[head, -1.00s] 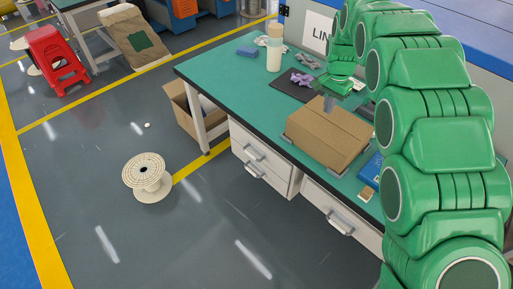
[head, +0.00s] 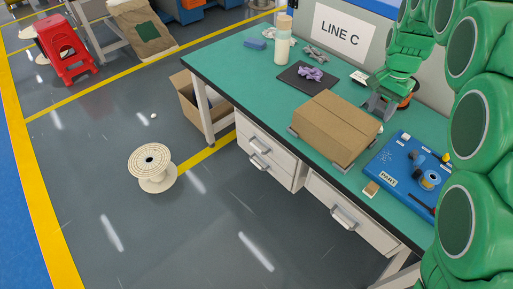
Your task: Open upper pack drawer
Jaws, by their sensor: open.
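The green-topped bench (head: 225,72) has a white two-drawer stack below it. Its upper drawer (head: 284,154) has a grey handle (head: 257,145) and looks closed. The lower drawer (head: 282,176), with its own handle (head: 259,163), sits beneath and also looks closed. No drawer labels can be read. My gripper (head: 378,110) is open, with grey fingers pointing down behind the cardboard box, over the back of the bench. It is well apart from the drawer handles and looks empty.
A cardboard box (head: 335,128) sits near the bench's front edge above the drawers. A blue tray (head: 405,172) with tools lies right of it. Another drawer (head: 362,222) is at the right.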

